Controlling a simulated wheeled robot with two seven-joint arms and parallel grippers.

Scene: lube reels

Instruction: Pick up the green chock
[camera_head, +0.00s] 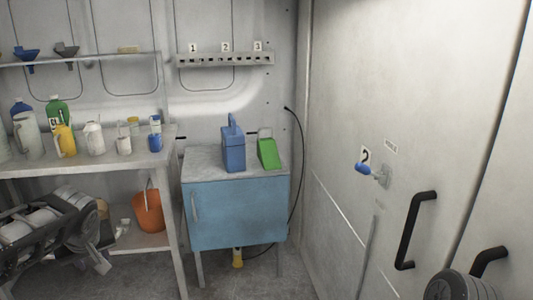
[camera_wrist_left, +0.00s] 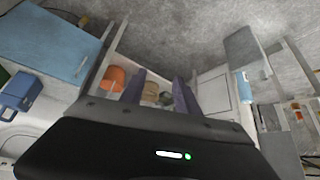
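The green chock (camera_head: 269,154) stands on the grey top of the blue cabinet, just right of a blue can (camera_head: 233,147). It has a sloped face and a thin handle at its top. In the left wrist view, a sliver of green at the left edge beside the blue can (camera_wrist_left: 20,91) may be the chock. My left gripper (camera_head: 108,248) is low at the left, in front of the workbench and well away from the chock. Its two fingers stand apart in the left wrist view (camera_wrist_left: 158,92), with nothing held between them. I cannot make out my right gripper.
The blue cabinet (camera_head: 237,213) stands right of the workbench (camera_head: 92,158), which carries bottles and jugs. An orange bucket (camera_head: 148,211) sits on its lower shelf. A black cable (camera_head: 303,150) hangs beside the cabinet. A door with a black handle (camera_head: 414,228) is at right.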

